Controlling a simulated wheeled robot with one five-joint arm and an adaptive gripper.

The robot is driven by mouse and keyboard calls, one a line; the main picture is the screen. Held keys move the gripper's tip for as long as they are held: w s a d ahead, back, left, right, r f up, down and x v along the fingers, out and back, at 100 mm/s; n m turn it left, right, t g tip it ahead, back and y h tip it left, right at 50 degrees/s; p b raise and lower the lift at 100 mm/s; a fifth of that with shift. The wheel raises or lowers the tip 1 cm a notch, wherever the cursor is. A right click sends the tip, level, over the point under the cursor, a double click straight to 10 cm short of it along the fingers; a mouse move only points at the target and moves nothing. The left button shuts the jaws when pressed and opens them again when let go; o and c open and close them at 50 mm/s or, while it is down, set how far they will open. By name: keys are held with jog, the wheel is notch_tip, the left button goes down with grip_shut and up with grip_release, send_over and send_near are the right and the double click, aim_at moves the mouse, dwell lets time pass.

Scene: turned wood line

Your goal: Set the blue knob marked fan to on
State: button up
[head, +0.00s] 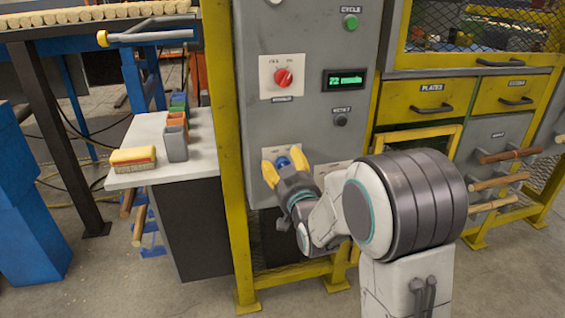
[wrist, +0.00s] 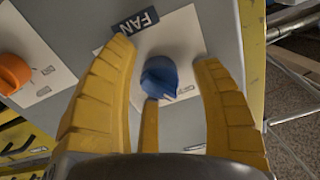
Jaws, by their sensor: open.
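The blue knob (wrist: 160,77) sits on a white plate under a dark label reading FAN (wrist: 135,22) in the wrist view. In the head view the blue knob (head: 283,161) shows low on the grey panel, between yellow fingers. My gripper (wrist: 160,85) is open, with its yellow fingers spread around the knob and visible gaps on both sides. In the head view my gripper (head: 283,172) faces the panel. The on and off marks beside the knob are too small to read, so I cannot tell its setting.
An orange knob (wrist: 12,72) is on a neighbouring plate, at the left in the wrist view. Above, the grey panel (head: 300,115) carries a red knob (head: 284,78), a green button (head: 351,22) and a display (head: 345,80). A side table (head: 190,157) stands left.

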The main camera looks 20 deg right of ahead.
jog(key=shift+c, duration=0.2)
grip_shut()
jog(key=shift+r, duration=0.1)
dwell(0.5)
jog(key=m, duration=0.5)
jog(key=shift+r+m, duration=0.1)
jog(key=shift+m, duration=0.3)
jog(key=m, duration=0.5)
jog(key=shift+m, duration=0.7)
